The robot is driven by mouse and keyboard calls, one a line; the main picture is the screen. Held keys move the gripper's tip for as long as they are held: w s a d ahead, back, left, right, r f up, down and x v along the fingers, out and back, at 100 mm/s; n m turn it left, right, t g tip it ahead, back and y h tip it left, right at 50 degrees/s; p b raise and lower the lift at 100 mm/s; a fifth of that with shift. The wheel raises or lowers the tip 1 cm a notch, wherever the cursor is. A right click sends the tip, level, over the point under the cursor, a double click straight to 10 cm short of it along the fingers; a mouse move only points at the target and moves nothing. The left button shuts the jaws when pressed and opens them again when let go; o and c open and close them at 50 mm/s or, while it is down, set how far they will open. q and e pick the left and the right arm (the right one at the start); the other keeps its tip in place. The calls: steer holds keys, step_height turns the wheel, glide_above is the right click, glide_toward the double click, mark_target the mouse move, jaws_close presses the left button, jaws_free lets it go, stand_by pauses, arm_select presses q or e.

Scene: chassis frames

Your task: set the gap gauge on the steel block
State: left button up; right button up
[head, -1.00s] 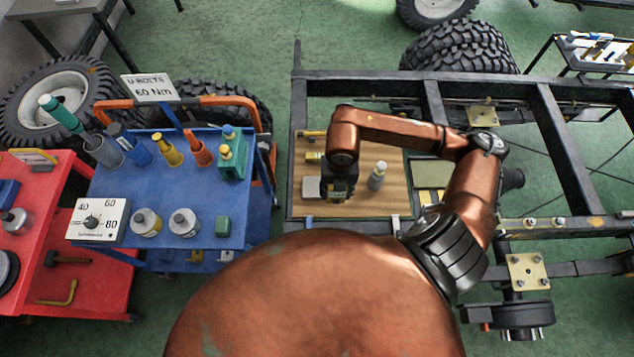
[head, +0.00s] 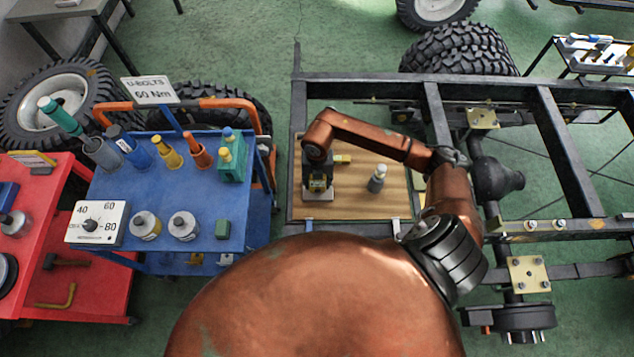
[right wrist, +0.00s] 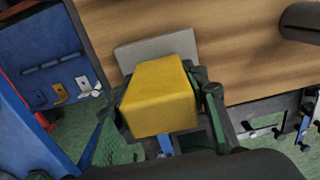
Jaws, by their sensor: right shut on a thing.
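The gap gauge, a yellow block (right wrist: 160,95), is between the fingers of my right gripper (right wrist: 163,98), which is shut on it. The steel block (right wrist: 150,50), flat and light grey, lies on the board just behind the gauge in the right wrist view. In the head view the block's pale edge (head: 318,196) shows under the gripper. I cannot tell whether gauge and block touch. My left gripper is not in view.
The dark chassis frame (head: 430,78) surrounds the board. A blue cart (head: 120,205) stands to the left.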

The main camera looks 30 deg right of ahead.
steer(key=shift+f, duration=0.3)
steer(key=o, duration=1.4)
step_height(320, 180, up, 12)
steer(key=shift+r, duration=0.15)
